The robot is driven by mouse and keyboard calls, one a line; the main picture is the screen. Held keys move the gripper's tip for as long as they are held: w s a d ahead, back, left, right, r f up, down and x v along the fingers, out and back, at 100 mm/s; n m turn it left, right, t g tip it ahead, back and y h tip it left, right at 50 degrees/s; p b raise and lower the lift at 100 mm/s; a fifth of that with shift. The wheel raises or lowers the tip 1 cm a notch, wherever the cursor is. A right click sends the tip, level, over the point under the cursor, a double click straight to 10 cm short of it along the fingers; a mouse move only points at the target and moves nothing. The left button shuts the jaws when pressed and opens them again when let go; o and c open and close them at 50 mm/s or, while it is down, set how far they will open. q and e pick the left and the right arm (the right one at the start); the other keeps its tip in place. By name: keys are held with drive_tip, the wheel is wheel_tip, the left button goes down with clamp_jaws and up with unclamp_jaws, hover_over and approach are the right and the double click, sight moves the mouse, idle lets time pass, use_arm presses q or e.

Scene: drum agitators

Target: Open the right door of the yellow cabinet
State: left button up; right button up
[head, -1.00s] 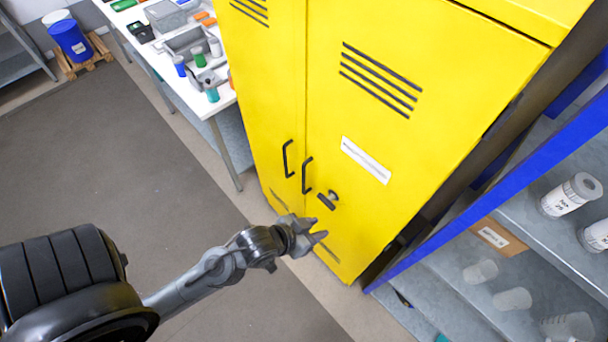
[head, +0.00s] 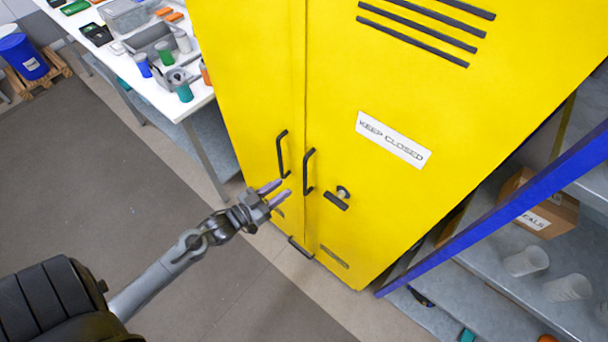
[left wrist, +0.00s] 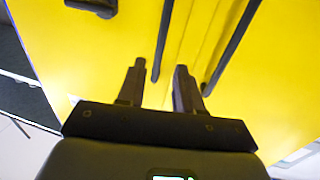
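The yellow cabinet (head: 400,90) stands ahead with both doors closed. Its right door (head: 370,230) carries a black bar handle (head: 308,172), a small lock (head: 342,192) and a "KEEP CLOSED" label (head: 392,140). The left door's handle (head: 282,155) is beside it, across the seam. My left gripper (head: 284,189) is open and empty in front of the doors, pointing at the handles. In the left wrist view, the right door's handle (left wrist: 163,40) appears between the lines of the two fingers (left wrist: 160,66); contact is not visible. The left door's handle (left wrist: 232,45) is to the right. My right gripper is out of view.
A white table (head: 197,101) with parts stands left of the cabinet. A blue-edged shelf (head: 500,215) with a cardboard box (head: 540,205) and containers is close on the right. The floor (head: 110,190) at left is clear.

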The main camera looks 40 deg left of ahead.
sight(305, 172)
use_arm(q)
drive_tip(key=w, duration=0.3)
drive_tip(key=w+d, duration=0.1)
drive_tip(key=w, duration=0.2)
drive_tip(key=w+p, duration=0.1)
drive_tip(key=w, duration=0.3)
drive_tip(key=shift+d, duration=0.35)
clamp_jaws()
